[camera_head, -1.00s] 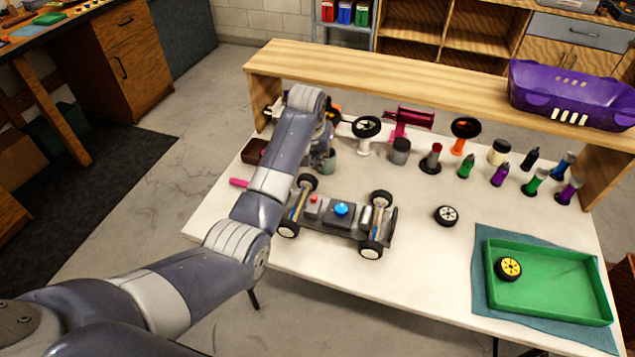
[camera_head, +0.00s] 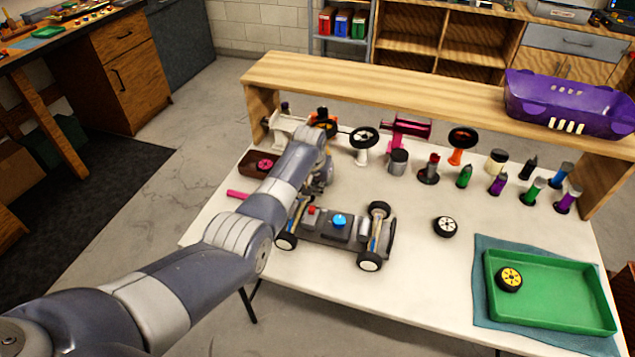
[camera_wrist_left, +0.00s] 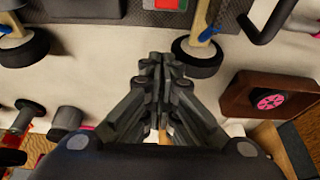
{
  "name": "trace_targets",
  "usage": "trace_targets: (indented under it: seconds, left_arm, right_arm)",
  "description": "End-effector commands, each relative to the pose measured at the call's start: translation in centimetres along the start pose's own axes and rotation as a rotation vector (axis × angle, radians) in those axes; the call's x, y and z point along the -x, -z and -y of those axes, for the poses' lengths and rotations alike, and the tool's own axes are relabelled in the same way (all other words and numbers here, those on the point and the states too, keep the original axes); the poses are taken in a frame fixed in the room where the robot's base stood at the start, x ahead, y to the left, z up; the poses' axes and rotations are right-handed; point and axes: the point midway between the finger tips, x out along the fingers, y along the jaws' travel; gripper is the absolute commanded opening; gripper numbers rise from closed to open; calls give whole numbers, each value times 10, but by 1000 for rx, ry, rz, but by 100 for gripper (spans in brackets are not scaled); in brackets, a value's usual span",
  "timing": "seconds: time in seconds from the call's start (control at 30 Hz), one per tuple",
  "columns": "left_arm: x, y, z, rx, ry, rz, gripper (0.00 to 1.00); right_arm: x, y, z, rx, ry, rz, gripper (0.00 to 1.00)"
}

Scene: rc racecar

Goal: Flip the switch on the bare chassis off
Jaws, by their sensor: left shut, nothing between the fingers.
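The bare chassis (camera_head: 352,243) sits on the white table with its wheels on. A small red part (camera_head: 311,210) and a blue knob (camera_head: 339,220) stand on top of it. In the left wrist view the chassis plate (camera_wrist_left: 225,14) is at the top edge, with a red and green switch (camera_wrist_left: 170,4) cut off by the frame. My left gripper (camera_wrist_left: 163,62) is shut and empty, its fingertips below the switch in that view and beside a chassis wheel (camera_wrist_left: 197,57). In the head view the left gripper (camera_head: 318,190) is just behind the chassis, partly hidden by my arm.
A brown box (camera_wrist_left: 240,95) with a pink wheel lies near the gripper. A loose wheel (camera_head: 445,226) and a green tray (camera_head: 552,315) are to the right. Steering wheels and several bottles stand behind, under a wooden shelf (camera_head: 400,88). The table front is clear.

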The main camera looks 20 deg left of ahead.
Motion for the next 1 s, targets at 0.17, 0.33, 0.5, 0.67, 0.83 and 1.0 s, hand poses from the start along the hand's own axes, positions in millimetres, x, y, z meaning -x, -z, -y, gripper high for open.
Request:
trace_targets:
  seconds: [0.17,0.33,0.5,0.67,0.83,1.0]
  left_arm:
    - [6,-12,0,0,0,0,0]
    - [10,-26,0,0,0,0,0]
    - [12,-35,0,1,1,0,0]
    - [12,-38,0,1,1,0,0]
    - [12,-38,0,1,0,0,0]
    - [13,-39,0,1,0,0,0]
  right_arm:
    - [17,0,0,0,0,4,40]
    - [29,1,0,0,0,3,40]
    - [35,2,0,0,0,1,40]
    - [35,3,0,0,0,-1,40]
    - [35,3,-1,-1,0,-1,40]
    - [37,4,-1,0,0,-2,40]
